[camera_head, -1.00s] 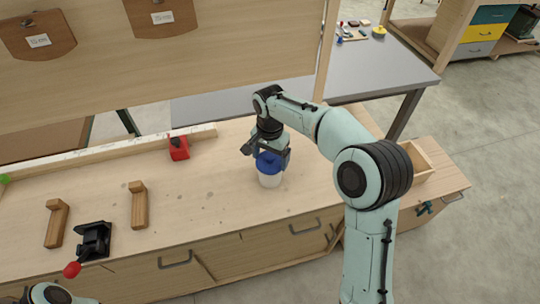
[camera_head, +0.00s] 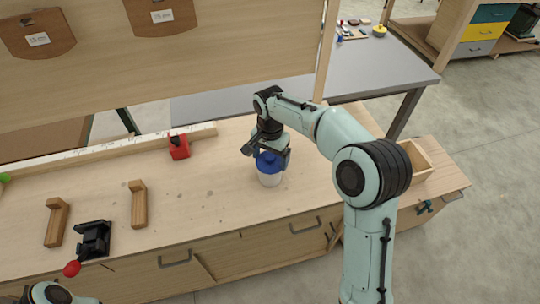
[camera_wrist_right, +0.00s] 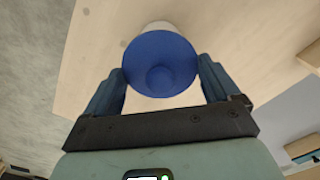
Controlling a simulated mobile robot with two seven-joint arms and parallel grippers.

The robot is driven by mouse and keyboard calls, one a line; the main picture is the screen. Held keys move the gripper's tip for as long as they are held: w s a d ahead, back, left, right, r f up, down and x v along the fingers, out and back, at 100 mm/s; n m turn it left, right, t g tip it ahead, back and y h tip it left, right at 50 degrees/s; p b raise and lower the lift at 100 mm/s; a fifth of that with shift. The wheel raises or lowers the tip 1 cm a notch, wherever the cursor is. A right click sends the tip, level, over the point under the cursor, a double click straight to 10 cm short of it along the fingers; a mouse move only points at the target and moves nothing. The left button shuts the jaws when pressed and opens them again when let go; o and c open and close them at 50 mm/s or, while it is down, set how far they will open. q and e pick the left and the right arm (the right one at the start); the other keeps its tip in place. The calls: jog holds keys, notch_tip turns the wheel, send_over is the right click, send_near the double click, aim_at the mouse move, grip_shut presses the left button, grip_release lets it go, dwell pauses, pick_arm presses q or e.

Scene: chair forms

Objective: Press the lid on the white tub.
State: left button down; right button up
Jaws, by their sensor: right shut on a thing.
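The white tub (camera_head: 269,181) stands upright on the wooden workbench (camera_head: 225,215). The blue lid (camera_head: 268,163) is directly over the tub's mouth and appears to touch its top; I cannot tell how firmly it is seated. My right gripper (camera_head: 270,156) points down from above and is shut on the lid. In the right wrist view the lid (camera_wrist_right: 160,63) fills the space between the fingers (camera_wrist_right: 162,75), with the tub (camera_wrist_right: 160,27) showing behind its far edge. Part of my left arm shows at the bottom left; its gripper is out of view.
Two wooden pieces (camera_head: 138,204) (camera_head: 57,222) and a black clamp with a red knob (camera_head: 93,239) lie further left. An open wooden box (camera_head: 418,163) is at the right. The bench around the tub is clear.

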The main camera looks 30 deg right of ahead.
dwell(0.3)
jog(key=o, duration=0.8)
jog(key=shift+c, duration=0.2)
jog(key=shift+r+p, duration=1.15)
jog(key=shift+r, duration=1.05)
jog(key=shift+r+p, duration=0.65)
jog(key=shift+r, duration=0.65)
pick_arm(q)
jog(key=w+r, duration=0.4)
jog(key=shift+w+r+t, duration=0.2)
jog(key=shift+r+t, duration=0.1)
jog(key=shift+r, duration=0.1)
pick_arm(e)
jog(key=shift+w, duration=0.1)
grip_shut()
